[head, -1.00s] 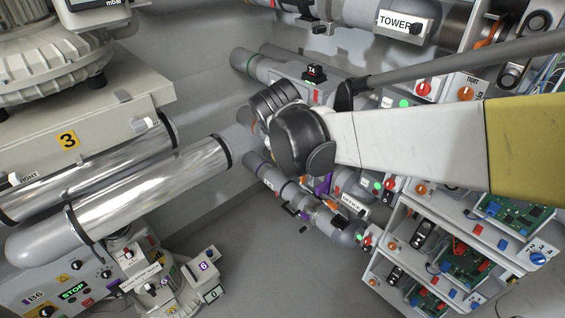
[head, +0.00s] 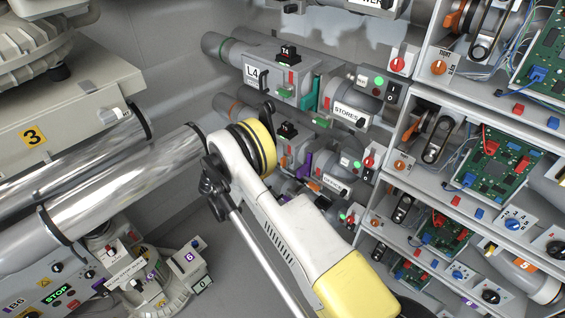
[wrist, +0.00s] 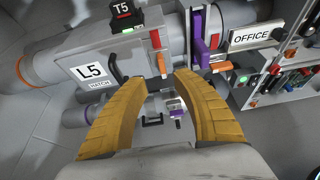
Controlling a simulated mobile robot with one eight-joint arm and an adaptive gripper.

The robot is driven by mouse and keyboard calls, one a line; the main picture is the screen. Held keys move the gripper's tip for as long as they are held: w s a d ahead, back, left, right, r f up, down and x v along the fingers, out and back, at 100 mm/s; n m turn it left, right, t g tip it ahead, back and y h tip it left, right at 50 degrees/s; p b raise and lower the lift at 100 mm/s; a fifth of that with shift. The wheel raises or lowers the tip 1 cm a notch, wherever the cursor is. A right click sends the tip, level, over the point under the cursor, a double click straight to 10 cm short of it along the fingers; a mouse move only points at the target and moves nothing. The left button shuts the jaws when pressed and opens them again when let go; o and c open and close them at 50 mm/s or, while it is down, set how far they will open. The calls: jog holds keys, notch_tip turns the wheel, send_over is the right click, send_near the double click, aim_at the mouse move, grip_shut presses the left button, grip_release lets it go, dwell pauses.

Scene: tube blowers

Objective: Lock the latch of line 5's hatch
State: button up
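In the wrist view, line 5's hatch (wrist: 118,84) is a grey box face on the pipe, with an L5 HATCH label and a black handle (wrist: 115,68). At its right edge are an orange lever (wrist: 161,64), seemingly the latch, and a red piece (wrist: 156,40) above it. The hatch cover looks flush with the box; I cannot tell whether it is fully closed. My gripper (wrist: 161,80) is open and empty, with its yellow fingers in front of the hatch's lower right, near the orange lever. Contact cannot be judged. In the head view, my arm hides most of this hatch.
A purple slide gate (wrist: 199,42) and the OFFICE sign (wrist: 255,36) stand right of the hatch. The T5 box (wrist: 124,14) is above. In the head view, line 4's L4 hatch (head: 257,73) lies above my wrist, shelves with circuit boards (head: 492,163) at right, shiny pipes (head: 125,185) at left.

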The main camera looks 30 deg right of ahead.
aim_at(283, 162)
jog(key=b+x, duration=0.1)
jog(key=x, duration=0.2)
jog(key=b+x, duration=0.1)
jog(key=x, duration=0.3)
jog(key=b+x, duration=0.2)
jog(key=x, duration=0.2)
jog(key=shift+s+f, duration=0.1)
jog(key=shift+f, duration=0.2)
grip_shut()
